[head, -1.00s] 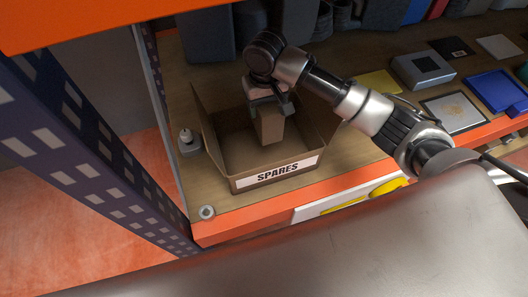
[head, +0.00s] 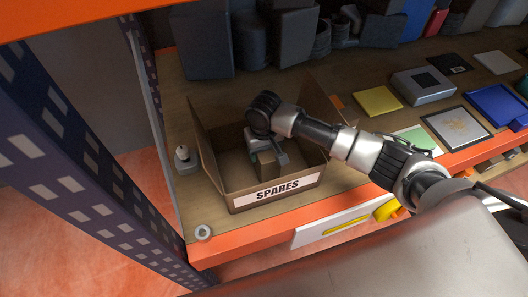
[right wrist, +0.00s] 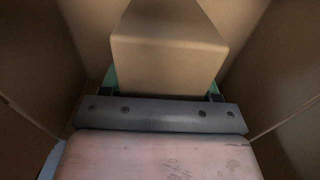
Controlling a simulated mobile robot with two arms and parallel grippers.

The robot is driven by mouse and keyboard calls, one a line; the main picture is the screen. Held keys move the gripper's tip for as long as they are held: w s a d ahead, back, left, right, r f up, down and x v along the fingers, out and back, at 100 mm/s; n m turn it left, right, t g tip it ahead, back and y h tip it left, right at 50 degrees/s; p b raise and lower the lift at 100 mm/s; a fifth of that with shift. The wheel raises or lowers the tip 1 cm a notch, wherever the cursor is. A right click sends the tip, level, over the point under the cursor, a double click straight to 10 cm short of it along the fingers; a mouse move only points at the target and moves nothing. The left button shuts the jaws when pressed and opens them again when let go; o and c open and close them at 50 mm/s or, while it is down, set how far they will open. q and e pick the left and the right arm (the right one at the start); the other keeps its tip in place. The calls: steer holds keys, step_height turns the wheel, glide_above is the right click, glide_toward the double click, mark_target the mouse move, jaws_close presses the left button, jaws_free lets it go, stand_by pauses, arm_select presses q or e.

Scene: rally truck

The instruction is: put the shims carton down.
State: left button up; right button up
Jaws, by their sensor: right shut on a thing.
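The shims carton (head: 267,165) is a small brown box inside the open cardboard box labelled SPARES (head: 232,201). My right gripper (head: 266,156) reaches down into the box from above and is shut on the carton. In the right wrist view the carton (right wrist: 168,55) sits between the fingers, with the box's cardboard walls (right wrist: 38,60) around it. The gripper hides part of the carton in the head view. I cannot tell whether the carton's underside touches the box floor. My left gripper is not in view.
The SPARES box stands at the front left of the wooden shelf (head: 205,107). A small bottle-like item (head: 185,158) is left of it, and a metal ring (head: 204,232) lies near the orange front edge. A yellow pad (head: 377,101) and a grey device (head: 424,86) lie to the right.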

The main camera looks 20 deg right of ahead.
steer(key=shift+f, duration=0.45)
steer(key=shift+f, duration=0.1)
steer(key=o, duration=1.1)
step_height(320, 180, up, 12)
steer(key=shift+r, duration=0.15)
steer(key=shift+s, duration=0.1)
